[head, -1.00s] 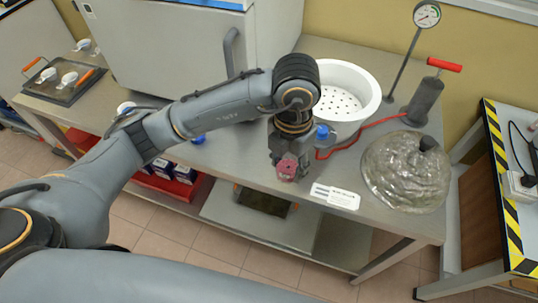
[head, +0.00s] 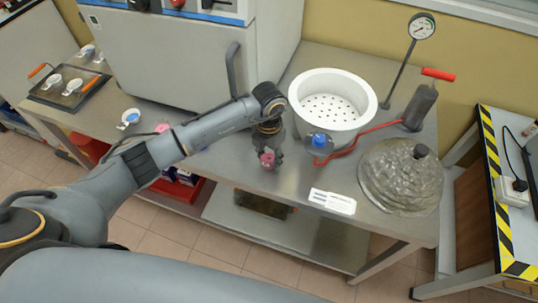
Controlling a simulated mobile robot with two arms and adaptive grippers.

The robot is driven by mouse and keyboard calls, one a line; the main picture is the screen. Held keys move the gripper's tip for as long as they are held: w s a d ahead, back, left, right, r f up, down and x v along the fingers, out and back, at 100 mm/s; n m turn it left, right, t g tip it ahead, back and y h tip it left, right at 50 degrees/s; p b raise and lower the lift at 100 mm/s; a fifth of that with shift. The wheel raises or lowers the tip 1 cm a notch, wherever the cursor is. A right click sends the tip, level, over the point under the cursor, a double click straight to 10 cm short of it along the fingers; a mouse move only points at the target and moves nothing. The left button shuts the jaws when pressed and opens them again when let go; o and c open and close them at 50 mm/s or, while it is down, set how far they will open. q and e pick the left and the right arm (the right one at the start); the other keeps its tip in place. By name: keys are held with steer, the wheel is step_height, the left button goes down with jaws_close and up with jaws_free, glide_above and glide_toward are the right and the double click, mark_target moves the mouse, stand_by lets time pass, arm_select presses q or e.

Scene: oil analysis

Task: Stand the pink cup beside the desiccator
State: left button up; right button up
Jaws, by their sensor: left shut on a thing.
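The pink cup (head: 267,159) is small and held in my left gripper (head: 268,153), which is shut on it above the steel bench near its front edge. The gripper partly hides the cup. The desiccator appears to be the white round vessel (head: 306,103) with a perforated plate inside, right of and behind the cup. A blue-knobbed valve (head: 319,140) is on its front, joined to a red hose. The cup is apart from the vessel, to its front left. My right gripper is not in view.
A ribbed translucent dome lid (head: 400,180) with a dark knob lies on the right of the bench (head: 290,178). A white label card (head: 332,202) lies at the front edge. A hand pump (head: 420,105) and gauge (head: 423,27) stand behind.

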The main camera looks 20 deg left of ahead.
arm_select(q)
steer(key=shift+f, duration=0.35)
steer(key=shift+f, duration=0.15)
steer(key=o, duration=1.2)
steer(key=shift+c, duration=0.2)
